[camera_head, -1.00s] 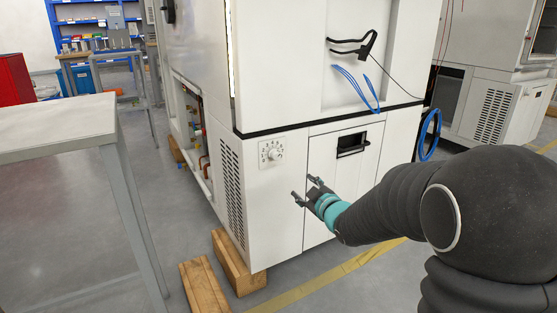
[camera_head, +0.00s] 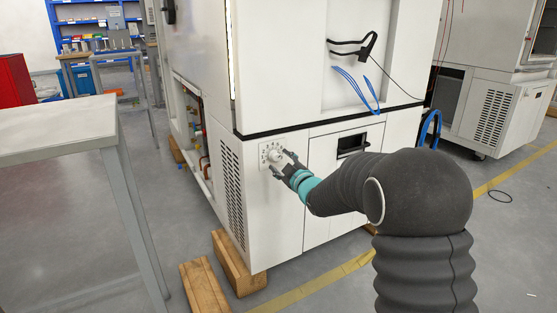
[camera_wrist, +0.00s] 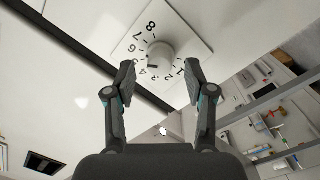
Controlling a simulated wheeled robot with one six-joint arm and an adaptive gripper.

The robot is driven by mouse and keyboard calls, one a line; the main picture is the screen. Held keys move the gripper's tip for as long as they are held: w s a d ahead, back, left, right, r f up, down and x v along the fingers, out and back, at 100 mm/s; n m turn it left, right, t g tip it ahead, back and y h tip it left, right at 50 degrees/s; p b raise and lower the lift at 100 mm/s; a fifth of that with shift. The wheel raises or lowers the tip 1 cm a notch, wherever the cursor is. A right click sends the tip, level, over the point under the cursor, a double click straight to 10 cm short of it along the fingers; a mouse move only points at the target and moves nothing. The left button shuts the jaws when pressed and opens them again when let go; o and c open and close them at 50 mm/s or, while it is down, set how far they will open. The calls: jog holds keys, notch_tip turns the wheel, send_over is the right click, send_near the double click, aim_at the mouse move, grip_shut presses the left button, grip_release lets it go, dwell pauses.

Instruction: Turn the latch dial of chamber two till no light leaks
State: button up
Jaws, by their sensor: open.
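The latch dial (camera_head: 275,155) is a pale round knob on a square, numbered plate low on the front of the white chamber (camera_head: 262,205). In the wrist view the knob (camera_wrist: 162,55) sits ahead of my fingertips, with black digits around it. My gripper (camera_head: 281,163) is open at the dial; its two fingers (camera_wrist: 159,78) stand on either side of the knob's near side in the wrist view. I cannot tell whether they touch it. A narrow bright strip (camera_head: 231,55) runs up the chamber's upper front edge.
A grey-legged table (camera_head: 60,127) stands at the left. Wooden blocks (camera_head: 205,288) lie on the floor under and before the chamber. A black cable and blue loops (camera_head: 360,88) hang at the upper right front. Open floor lies between the table and the chamber.

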jog(key=shift+x, duration=1.25)
grip_shut()
jog(key=shift+m, duration=2.1)
grip_release()
jog(key=shift+s, duration=0.1)
